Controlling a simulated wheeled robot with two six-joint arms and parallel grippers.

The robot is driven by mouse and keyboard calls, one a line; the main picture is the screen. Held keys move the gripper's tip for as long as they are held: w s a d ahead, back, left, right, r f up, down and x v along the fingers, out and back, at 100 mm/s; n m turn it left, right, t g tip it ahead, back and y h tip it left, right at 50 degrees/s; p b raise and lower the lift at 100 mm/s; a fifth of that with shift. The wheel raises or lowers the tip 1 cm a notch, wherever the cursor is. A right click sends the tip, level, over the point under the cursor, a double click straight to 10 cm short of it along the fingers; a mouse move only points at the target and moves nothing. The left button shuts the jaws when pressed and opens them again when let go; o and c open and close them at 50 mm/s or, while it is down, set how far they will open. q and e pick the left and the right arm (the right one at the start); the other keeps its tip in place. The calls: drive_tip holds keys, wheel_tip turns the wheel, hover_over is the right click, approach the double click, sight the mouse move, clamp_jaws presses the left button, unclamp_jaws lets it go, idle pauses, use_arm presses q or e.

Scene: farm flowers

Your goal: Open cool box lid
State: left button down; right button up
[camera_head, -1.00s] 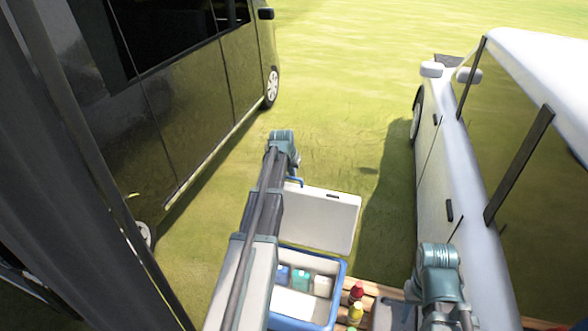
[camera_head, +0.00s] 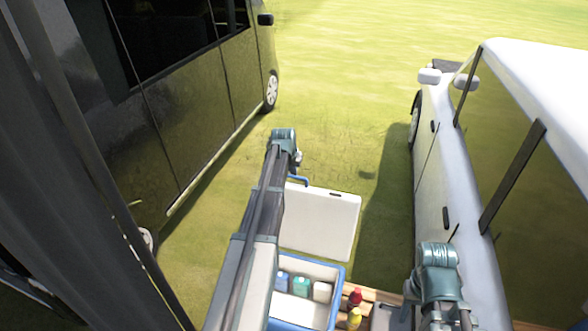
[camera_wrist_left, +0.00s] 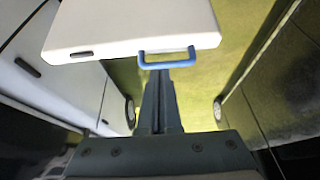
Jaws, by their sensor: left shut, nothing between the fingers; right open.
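The cool box (camera_head: 343,285) is a blue box with a white inside, at the bottom middle of the head view, partly hidden by my left arm. Its white lid (camera_head: 322,222) is swung open away from the box and lies back beyond it. The lid's blue handle (camera_head: 298,180) is at its far edge; lid (camera_wrist_left: 130,22) and handle (camera_wrist_left: 167,57) also fill the top of the left wrist view. My left gripper (camera_head: 297,158) is shut and empty, with its fingers (camera_wrist_left: 157,80) close to the handle; contact is unclear. My right gripper (camera_head: 412,290) is open and low at the right, mostly hidden.
Small cartons (camera_head: 301,287) stand in the cool box. Red and yellow bottles (camera_head: 354,307) stand beside it on a wooden surface (camera_head: 385,296). A dark van (camera_head: 190,110) is at the left and a white vehicle (camera_head: 455,215) at the right, with open grass (camera_head: 330,130) between.

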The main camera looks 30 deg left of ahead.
use_arm(q)
drive_tip(key=p+v, duration=0.3)
drive_tip(key=v, duration=0.1)
drive_tip(key=shift+s+r, duration=0.25)
drive_tip(key=shift+s, duration=0.1)
use_arm(e)
wheel_tip(320, 180, up, 4)
drive_tip(key=shift+r, duration=0.1)
use_arm(q)
drive_tip(key=shift+f, duration=0.1)
use_arm(e)
drive_tip(key=shift+w, duration=0.1)
